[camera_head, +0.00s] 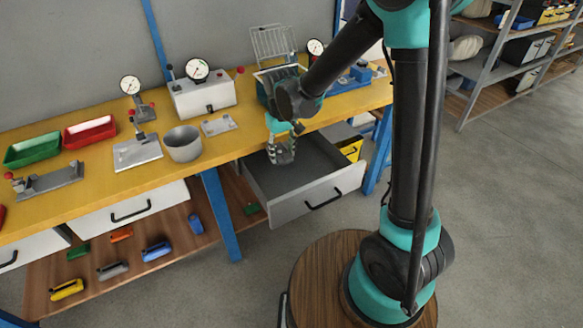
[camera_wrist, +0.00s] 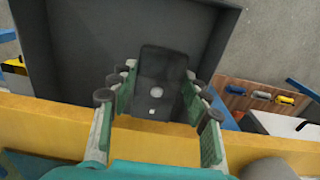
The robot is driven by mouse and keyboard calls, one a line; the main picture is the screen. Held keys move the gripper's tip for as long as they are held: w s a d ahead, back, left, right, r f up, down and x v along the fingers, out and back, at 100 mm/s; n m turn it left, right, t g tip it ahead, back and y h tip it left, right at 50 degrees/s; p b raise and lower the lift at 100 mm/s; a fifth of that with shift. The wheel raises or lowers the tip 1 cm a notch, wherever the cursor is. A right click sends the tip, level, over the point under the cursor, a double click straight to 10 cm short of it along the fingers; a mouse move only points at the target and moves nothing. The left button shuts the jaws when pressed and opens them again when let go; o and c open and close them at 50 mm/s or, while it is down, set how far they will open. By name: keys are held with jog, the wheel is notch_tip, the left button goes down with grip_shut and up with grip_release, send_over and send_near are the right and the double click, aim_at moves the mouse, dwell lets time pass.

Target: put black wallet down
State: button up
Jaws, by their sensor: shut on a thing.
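The black wallet (camera_wrist: 163,72) shows in the wrist view as a dark flat piece with a few pale round spots. My gripper (camera_wrist: 158,98) is shut on it, with the green-backed fingers on its left and right sides. The open grey drawer (camera_wrist: 95,40) lies behind and below the wallet in the wrist view. In the head view my gripper (camera_head: 282,152) hangs over the back part of this drawer (camera_head: 292,209), near the bench edge. I cannot make out the wallet there, and I cannot tell whether it touches the drawer floor.
The yellow bench top (camera_head: 85,178) carries a grey cup (camera_head: 183,144), a red bin (camera_head: 90,132), a green bin (camera_head: 33,150) and gauge fixtures. A wire basket (camera_head: 274,47) stands behind my gripper. Several coloured tools lie on the lower wooden shelf (camera_head: 180,233). The drawer floor looks clear.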

send_over(295, 174)
jog(key=s+a, duration=0.4)
jog(key=s, duration=0.3)
notch_tip(295, 174, down, 12)
jog(key=w, duration=0.1)
jog(key=w+d, duration=0.1)
jog(key=w, duration=0.1)
jog(key=shift+d+f, duration=0.3)
jog(key=w+d, duration=0.1)
jog(key=w, duration=0.1)
jog(key=w+d, duration=0.1)
jog(key=shift+w, duration=0.4)
jog(key=shift+w+d+f, duration=0.15)
jog(key=shift+w+f, duration=0.05)
jog(key=shift+f, duration=0.4)
jog(key=shift+f, duration=0.1)
jog(key=o, duration=1.3)
jog(key=shift+c, duration=0.2)
